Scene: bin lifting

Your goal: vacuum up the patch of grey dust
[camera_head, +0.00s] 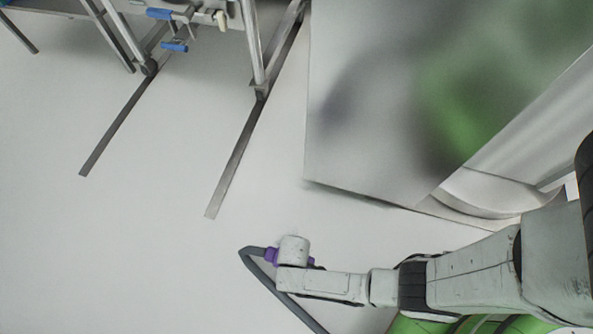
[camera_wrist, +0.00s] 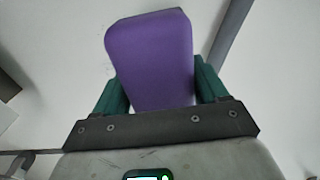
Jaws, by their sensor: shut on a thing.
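My gripper (camera_wrist: 160,90) is shut on a purple block-shaped part (camera_wrist: 150,50), with one green finger on each side of it. It looks like part of the vacuum tool. In the head view a little of the purple part (camera_head: 271,257) shows at the end of my arm, and my wrist hides the rest. The vacuum's nozzle does not show clearly. I see no patch of grey dust in either view.
A metal frame stand with floor rails (camera_head: 232,165) and blue-handled parts (camera_head: 174,46) stands at the upper left. A large grey panel (camera_head: 370,130) with blurry green reflections fills the upper right. The pale floor (camera_head: 110,250) at lower left is clear.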

